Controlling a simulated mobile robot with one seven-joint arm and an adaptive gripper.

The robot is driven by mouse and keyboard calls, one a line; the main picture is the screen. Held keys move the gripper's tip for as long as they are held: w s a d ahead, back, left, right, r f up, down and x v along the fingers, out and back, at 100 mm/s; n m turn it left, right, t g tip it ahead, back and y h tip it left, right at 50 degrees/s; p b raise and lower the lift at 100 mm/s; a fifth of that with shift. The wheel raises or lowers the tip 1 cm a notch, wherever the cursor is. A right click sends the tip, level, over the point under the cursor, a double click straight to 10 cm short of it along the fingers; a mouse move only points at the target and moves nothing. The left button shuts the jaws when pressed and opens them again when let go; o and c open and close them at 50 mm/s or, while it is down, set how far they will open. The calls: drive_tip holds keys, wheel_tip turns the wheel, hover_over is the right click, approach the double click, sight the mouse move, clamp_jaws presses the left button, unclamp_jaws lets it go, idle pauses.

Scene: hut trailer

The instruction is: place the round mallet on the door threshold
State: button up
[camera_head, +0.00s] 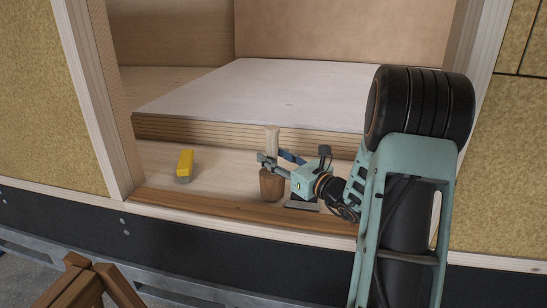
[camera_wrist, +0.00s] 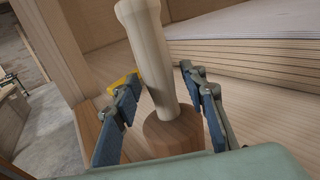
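The round mallet stands upright on its dark brown wooden head (camera_head: 271,186), with its pale handle (camera_head: 272,138) pointing up. It is on the light floorboards just behind the brown door threshold (camera_head: 190,207), close to its inner edge. My gripper (camera_head: 268,163) reaches in from the right at handle height. In the wrist view the fingers of my gripper (camera_wrist: 162,100) stand apart on both sides of the mallet's handle (camera_wrist: 148,60), with gaps on each side. The head (camera_wrist: 172,132) is below the fingers, its lower part hidden by my gripper.
A yellow and grey block (camera_head: 185,163) lies on the floorboards to the left. A flat grey piece (camera_head: 302,206) lies just right of the mallet, under my gripper. Stacked boards (camera_head: 200,128) rise behind. Door posts (camera_head: 103,110) bound the opening. The threshold's left stretch is clear.

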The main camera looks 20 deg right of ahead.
drive_tip(key=shift+r, duration=0.1)
drive_tip(key=shift+s+d+r, duration=0.1)
drive_tip(key=v, duration=1.1)
drive_tip(key=shift+s, duration=0.4)
